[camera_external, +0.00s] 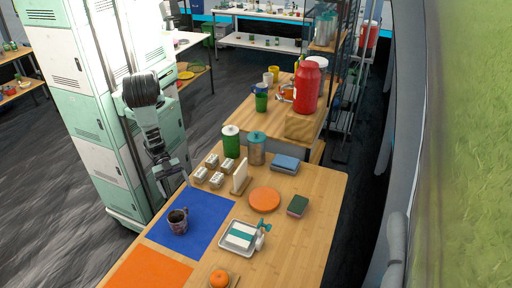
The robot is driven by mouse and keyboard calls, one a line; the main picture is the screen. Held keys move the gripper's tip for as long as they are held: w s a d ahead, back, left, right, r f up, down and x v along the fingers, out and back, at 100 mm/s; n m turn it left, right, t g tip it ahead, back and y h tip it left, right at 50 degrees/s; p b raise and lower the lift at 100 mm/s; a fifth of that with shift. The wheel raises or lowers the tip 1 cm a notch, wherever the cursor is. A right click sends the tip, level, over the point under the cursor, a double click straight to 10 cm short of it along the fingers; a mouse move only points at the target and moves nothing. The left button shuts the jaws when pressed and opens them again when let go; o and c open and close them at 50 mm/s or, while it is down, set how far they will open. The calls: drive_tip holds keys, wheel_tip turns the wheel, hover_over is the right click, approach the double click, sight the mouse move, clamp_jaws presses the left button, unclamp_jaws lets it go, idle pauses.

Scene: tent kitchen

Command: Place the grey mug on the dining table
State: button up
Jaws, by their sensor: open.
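A dark greyish mug (178,222) stands upright on a blue mat (208,207) on the wooden table (318,212) in the foreground. It looks patterned or has dark contents; the detail is too small to tell. My gripper (172,188) hangs above and slightly left of the mug, near the table's left edge. It is open and empty, apart from the mug. I cannot tell which table is the dining table.
Small boxes (215,179), a white upright card (240,177), green and teal canisters (231,141), an orange disc (264,200) and a white tray (231,246) stand around the mat. An orange mat (147,270) lies in front. A red container (306,88) stands behind.

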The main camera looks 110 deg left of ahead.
drive_tip(key=w+a+r+n+g+y, duration=0.1)
drive_tip(key=w+a+r+n+y, duration=0.15)
drive_tip(key=a, duration=0.55)
drive_tip(key=w+a+r+n+g+y, duration=0.1)
drive_tip(key=w+a+r+n+y, duration=0.2)
drive_tip(key=a, duration=0.5)
drive_tip(key=w+a+r+n+g+y, duration=0.1)
drive_tip(key=w+a+r+y, duration=0.1)
drive_tip(key=w+a, duration=0.5)
drive_tip(key=s+a+r+n+g+y, duration=0.1)
drive_tip(key=s+a+r+n+g, duration=0.3)
drive_tip(key=s+a, duration=0.5)
drive_tip(key=s+a+r+n+g, duration=0.1)
drive_tip(key=s+a+r+n, duration=0.1)
drive_tip(key=s+a+r, duration=0.6)
drive_tip(key=s+a+r+n+g+h, duration=0.1)
drive_tip(key=s+a+n+g, duration=0.1)
drive_tip(key=s+a, duration=0.3)
drive_tip(key=s, duration=0.3)
drive_tip(key=shift+s+g, duration=0.3)
drive_tip(key=shift+s, duration=0.1)
